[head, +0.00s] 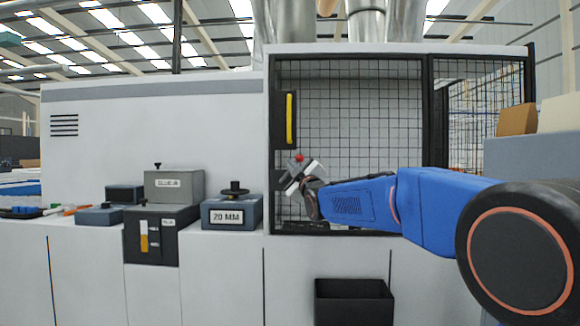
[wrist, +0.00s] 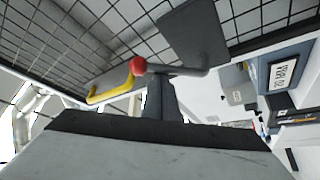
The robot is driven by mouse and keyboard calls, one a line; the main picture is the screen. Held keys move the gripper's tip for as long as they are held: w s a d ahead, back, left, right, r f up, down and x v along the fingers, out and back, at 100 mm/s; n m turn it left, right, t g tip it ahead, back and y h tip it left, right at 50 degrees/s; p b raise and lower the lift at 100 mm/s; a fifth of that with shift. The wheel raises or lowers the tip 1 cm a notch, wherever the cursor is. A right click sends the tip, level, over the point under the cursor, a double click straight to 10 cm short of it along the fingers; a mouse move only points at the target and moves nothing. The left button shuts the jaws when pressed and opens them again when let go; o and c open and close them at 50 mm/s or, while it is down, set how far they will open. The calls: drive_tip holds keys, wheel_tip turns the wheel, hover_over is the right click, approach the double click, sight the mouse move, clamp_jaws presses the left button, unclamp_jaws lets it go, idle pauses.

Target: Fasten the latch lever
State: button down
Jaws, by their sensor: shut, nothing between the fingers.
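The latch lever's red knob (head: 299,157) shows just above my gripper (head: 294,180), at the left edge of the mesh door. In the wrist view the red knob (wrist: 138,66) is at the left end of a grey bar (wrist: 185,72), close to the shut fingertips of my gripper (wrist: 158,80). The fingers hold nothing. I cannot tell whether they touch the lever. A yellow handle (head: 289,118) stands upright on a dark plate above the knob; it also shows in the wrist view (wrist: 112,86). A grey plate (wrist: 195,33) lies beyond the bar.
The mesh door (head: 350,110) is behind my arm. Left of it on the white machine top stand a box marked 20 MM (head: 232,212) and a dark grey box with a yellow gauge (head: 150,237). A black bin (head: 354,302) is below.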

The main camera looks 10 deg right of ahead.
drive_tip(key=d+f+m+h, duration=0.1)
drive_tip(key=m+h, duration=0.1)
drive_tip(key=m, duration=0.2)
drive_tip(key=d+f+m+t+h, duration=0.1)
drive_tip(key=f+m+h, duration=0.1)
drive_tip(key=m, duration=0.3)
drive_tip(key=f+m+h, duration=0.2)
drive_tip(key=m+h, duration=0.2)
drive_tip(key=shift+s+d+f+m+t, duration=0.1)
drive_tip(key=shift+s+d+m+t, duration=0.2)
drive_tip(key=shift+s+d+m, duration=0.1)
drive_tip(key=shift+f, duration=0.15)
